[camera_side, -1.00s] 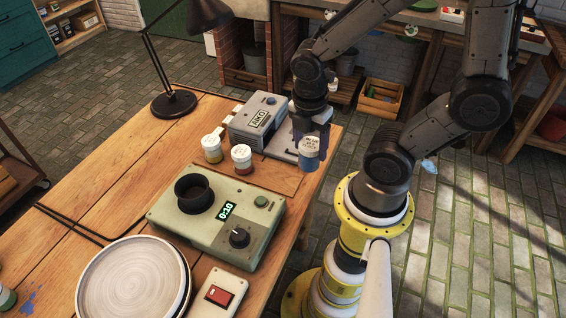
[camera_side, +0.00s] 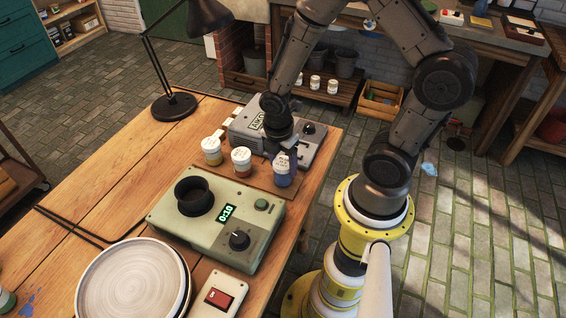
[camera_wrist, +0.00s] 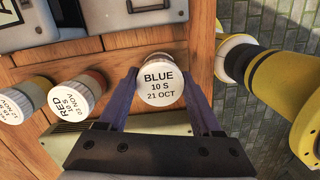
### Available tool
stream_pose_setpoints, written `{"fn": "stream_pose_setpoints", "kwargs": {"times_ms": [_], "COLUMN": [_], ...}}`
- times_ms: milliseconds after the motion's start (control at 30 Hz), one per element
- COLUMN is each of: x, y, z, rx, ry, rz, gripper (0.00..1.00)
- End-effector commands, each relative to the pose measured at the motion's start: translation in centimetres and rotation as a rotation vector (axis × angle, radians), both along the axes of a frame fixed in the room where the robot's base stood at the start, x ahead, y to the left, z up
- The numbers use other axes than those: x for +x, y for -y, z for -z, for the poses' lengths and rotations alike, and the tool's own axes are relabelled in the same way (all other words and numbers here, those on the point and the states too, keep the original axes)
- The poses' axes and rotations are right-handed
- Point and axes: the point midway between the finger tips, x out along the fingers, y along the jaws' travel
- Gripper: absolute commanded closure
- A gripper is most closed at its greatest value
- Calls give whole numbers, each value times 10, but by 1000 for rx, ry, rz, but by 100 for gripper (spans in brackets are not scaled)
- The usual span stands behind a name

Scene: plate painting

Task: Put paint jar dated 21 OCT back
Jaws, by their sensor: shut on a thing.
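The blue paint jar (camera_side: 283,171) has a white lid that reads BLUE 10 S 21 OCT in the wrist view (camera_wrist: 159,80). My gripper (camera_side: 285,160) is shut on it, with a finger on each side of the jar in the wrist view (camera_wrist: 161,92). The jar is upright at the right end of the jar row, at or just above the wooden board (camera_side: 262,183); I cannot tell whether it touches. The red jar (camera_side: 241,161) stands to its left, its lid (camera_wrist: 72,100) reading RED 10 S. A yellowish jar (camera_side: 211,150) stands farther left.
A grey machine (camera_side: 250,125) stands just behind the jars. A green timer box (camera_side: 215,225) with a black cup and a 0:10 display is in front. A round plate (camera_side: 130,280) lies at the front left, by a red switch (camera_side: 220,297). A black lamp (camera_side: 175,105) stands at the back.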

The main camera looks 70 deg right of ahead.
Motion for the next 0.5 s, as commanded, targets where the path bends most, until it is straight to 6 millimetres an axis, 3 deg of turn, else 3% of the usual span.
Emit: {"fn": "stream_pose_setpoints", "kwargs": {"times_ms": [300, 333, 500], "x": [0, 0, 0], "y": [0, 0, 0], "z": [3, 3, 3], "rx": [0, 0, 0], "ry": [1, 1, 1], "rz": [-1, -1, -1], "gripper": [100, 32, 4]}}
